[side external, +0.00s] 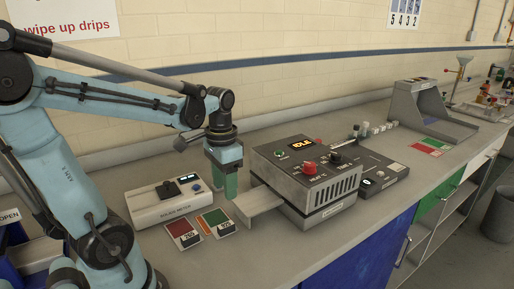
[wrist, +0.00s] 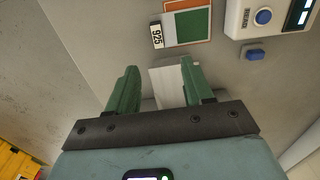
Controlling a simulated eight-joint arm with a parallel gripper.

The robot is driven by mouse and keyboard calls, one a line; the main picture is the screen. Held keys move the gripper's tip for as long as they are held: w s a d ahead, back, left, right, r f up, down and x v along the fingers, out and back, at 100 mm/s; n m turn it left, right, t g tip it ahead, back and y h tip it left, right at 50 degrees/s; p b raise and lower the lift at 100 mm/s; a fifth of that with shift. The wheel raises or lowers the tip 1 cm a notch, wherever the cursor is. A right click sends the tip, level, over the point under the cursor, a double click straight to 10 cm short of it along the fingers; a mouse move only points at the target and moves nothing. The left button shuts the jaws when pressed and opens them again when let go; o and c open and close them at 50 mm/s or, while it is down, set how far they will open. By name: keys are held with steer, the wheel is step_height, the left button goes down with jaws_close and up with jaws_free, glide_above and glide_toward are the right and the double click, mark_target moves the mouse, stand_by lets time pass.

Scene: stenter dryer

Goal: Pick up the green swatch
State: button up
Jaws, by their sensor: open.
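The green swatch (side external: 215,217) lies on the bench beside a red swatch (side external: 183,231), with an orange edge next to it and a number label at its front. In the wrist view a green patch (wrist: 191,28) with an orange border and number label lies at the top, beyond my fingertips. My gripper (side external: 225,194) points down with its green fingers above the bench, close behind and right of the green swatch. The fingers (wrist: 158,68) are apart, with a pale flat piece (wrist: 168,88) visible below and between them; nothing is held.
A grey dryer box (side external: 310,185) with a protruding tray (side external: 260,203) stands just right of my gripper. A white meter (side external: 165,202) is at left. Farther right are a hooded stand (side external: 420,100) and more coloured swatches (side external: 430,146). The front bench strip is clear.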

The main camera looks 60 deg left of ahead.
glide_above(226, 225)
steer(key=shift+w+a+f, duration=0.1)
steer(key=shift+w+f, duration=0.05)
steer(key=shift+f, duration=1.45)
steer(key=shift+w+a+f, duration=0.1)
steer(key=shift+w+f, duration=0.05)
steer(key=shift+f, duration=1.45)
steer(key=shift+s+d+f, duration=0.1)
steer(key=shift+s+f, duration=0.05)
steer(key=shift+f, duration=0.65)
steer(key=shift+s+d+f, duration=0.1)
steer(key=shift+f, duration=1.8)
jaws_close()
